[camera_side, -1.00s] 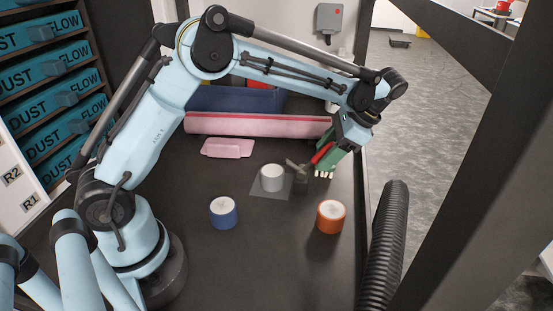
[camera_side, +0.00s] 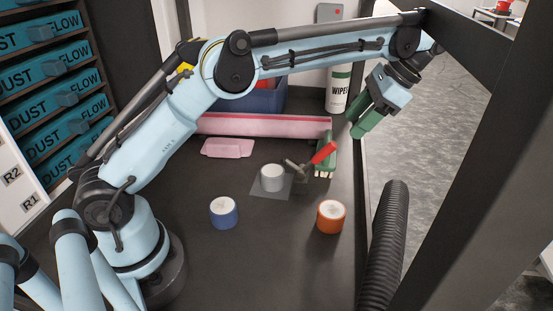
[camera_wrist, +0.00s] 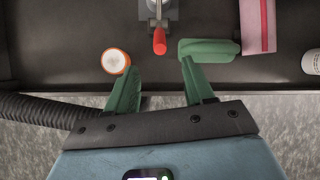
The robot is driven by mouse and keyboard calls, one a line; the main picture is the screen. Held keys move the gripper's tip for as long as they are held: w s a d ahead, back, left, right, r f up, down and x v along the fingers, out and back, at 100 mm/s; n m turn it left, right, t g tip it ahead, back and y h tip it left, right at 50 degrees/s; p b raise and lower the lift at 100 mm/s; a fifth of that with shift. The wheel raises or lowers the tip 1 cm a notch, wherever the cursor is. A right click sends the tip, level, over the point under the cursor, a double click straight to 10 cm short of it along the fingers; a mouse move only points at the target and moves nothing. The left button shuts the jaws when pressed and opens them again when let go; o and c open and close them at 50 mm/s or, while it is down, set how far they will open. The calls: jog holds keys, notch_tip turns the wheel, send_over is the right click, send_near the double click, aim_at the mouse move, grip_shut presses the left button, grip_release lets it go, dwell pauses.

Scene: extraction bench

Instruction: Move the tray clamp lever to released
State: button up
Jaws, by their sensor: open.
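The clamp lever's red handle (camera_side: 324,152) slants up and to the right from a metal clamp (camera_side: 299,171) beside a white-topped grey cylinder (camera_side: 272,178) on a grey plate (camera_side: 263,191). In the wrist view the red handle (camera_wrist: 159,42) points toward me, with the metal clamp (camera_wrist: 157,8) at the top edge. My gripper (camera_side: 358,125) is open and empty, above and to the right of the handle, apart from it. In the wrist view my gripper's green fingers (camera_wrist: 156,68) stand either side of the handle's line. The handle lies beyond the fingertips.
An orange jar (camera_side: 331,217) and a blue jar (camera_side: 223,213) stand in front. A pink box (camera_side: 262,124), pink piece (camera_side: 227,148) and wipes tub (camera_side: 338,92) are behind. A black ribbed hose (camera_side: 386,245) runs at right.

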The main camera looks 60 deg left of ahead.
jog(key=shift+c, duration=0.2)
jog(key=shift+a+f, duration=0.1)
jog(key=shift+a, duration=0.1)
jog(key=c, duration=0.5)
jog(key=shift+s+a+f+m+h, duration=0.15)
jog(key=shift+a+f+m+h, duration=0.1)
jog(key=shift+m+h, duration=0.3)
jog(key=shift+c, duration=1.1)
jog(key=a+h, duration=0.1)
jog(key=a, duration=0.1)
jog(key=s+a+f+h, duration=0.1)
jog(key=a+h, duration=0.1)
jog(key=s+a+m+h, duration=0.1)
jog(key=shift+s+a+f+t+h, duration=0.2)
jog(key=shift+a+t+h, duration=0.05)
jog(key=shift+a+t, duration=0.15)
grip_shut()
jog(key=s+a+r+m+t+h, duration=0.1)
jog(key=s+a+r+t+h, duration=0.2)
jog(key=s+a+t+h, duration=0.7)
jog(key=w+d+f+g+y, duration=0.1)
jog(key=w+d+f, duration=0.5)
jog(key=d+f, duration=0.2)
jog(key=shift+w+d+y, duration=0.35)
jog(key=shift+d+y, duration=0.05)
jog(key=shift+d, duration=0.15)
